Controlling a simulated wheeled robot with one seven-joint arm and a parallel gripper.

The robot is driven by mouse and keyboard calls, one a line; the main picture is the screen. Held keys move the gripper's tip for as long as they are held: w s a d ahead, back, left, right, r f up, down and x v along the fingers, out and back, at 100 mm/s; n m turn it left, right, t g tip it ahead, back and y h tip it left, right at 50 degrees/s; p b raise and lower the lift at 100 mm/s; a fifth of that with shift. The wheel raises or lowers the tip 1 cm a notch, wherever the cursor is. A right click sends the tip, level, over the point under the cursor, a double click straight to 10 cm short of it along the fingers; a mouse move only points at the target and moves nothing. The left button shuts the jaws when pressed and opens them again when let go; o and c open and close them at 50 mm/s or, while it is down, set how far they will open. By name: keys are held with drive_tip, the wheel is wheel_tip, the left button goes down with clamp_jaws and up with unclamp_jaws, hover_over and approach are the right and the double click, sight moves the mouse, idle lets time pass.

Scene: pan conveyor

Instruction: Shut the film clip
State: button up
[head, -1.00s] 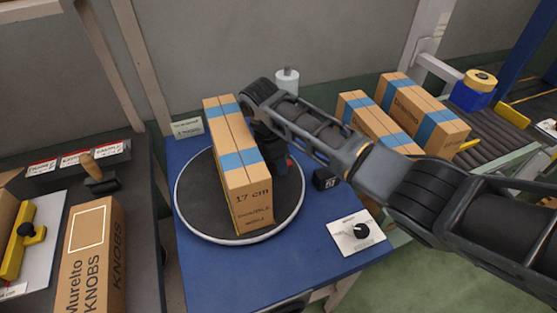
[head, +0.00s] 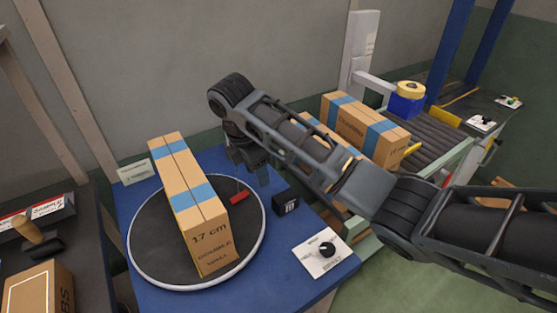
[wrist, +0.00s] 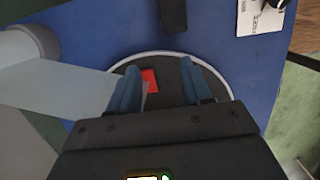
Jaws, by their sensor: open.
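The film clip (head: 239,197) is a small red piece at the turntable's (head: 148,262) right side, next to the tall carton (head: 190,200). In the wrist view the red clip (wrist: 150,80) lies between my finger lines, nearer the left finger. A pale, see-through film strip (wrist: 65,88) runs from a grey-white roll (wrist: 18,45) toward it. Whether the clip is open or shut is too small to tell. My gripper (head: 262,178) points down, open and empty, just above and right of the clip; it also shows in the wrist view (wrist: 158,75).
A black block (head: 285,203) and a dial plate (head: 322,253) sit on the blue table (head: 272,270) right of the turntable. More cartons (head: 365,130) stand on a roller conveyor behind my arm. A cardboard box (head: 38,288) is at lower left.

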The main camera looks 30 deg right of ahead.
drive_tip(key=s+d+r+p, duration=0.2)
drive_tip(key=d+r, duration=0.1)
drive_tip(key=d, duration=0.1)
drive_tip(key=shift+s+d+r+p, duration=0.15)
drive_tip(key=shift+s+d+p, duration=0.2)
drive_tip(key=shift+s+d, duration=0.05)
